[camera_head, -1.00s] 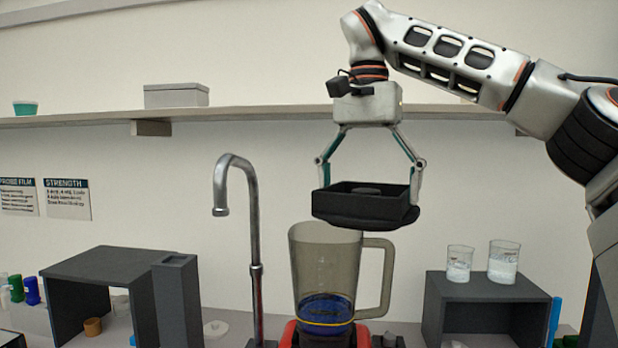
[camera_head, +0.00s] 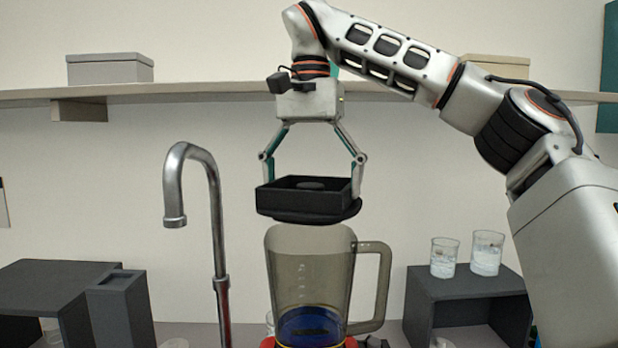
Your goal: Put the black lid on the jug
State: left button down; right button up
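The jug (camera_head: 310,270) is a see-through grey pitcher with a handle on its right side. It stands upright on a red base (camera_head: 268,342), with dark blue contents low inside. My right gripper (camera_head: 312,180) comes down from above, its two fingers spread around the black lid (camera_head: 305,200) and closed against its opposite sides. The lid is a square black tray-like piece with a rounded underside and a small raised knob inside. It hangs roughly level just above the jug's open rim, with a small gap visible. My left gripper is not in view.
A metal faucet (camera_head: 215,230) rises left of the jug. Dark box stands (camera_head: 60,290) are at the left, and another (camera_head: 465,283) at the right holds two beakers (camera_head: 487,254). A wall shelf (camera_head: 200,90) runs behind my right arm.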

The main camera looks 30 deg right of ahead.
jog(key=shift+f, duration=2.45)
jog(key=shift+w+f, duration=0.1)
jog(key=shift+f, duration=0.05)
jog(key=o, duration=0.9)
notch_tip(320, 180, up, 12)
jog(key=shift+r, duration=0.1)
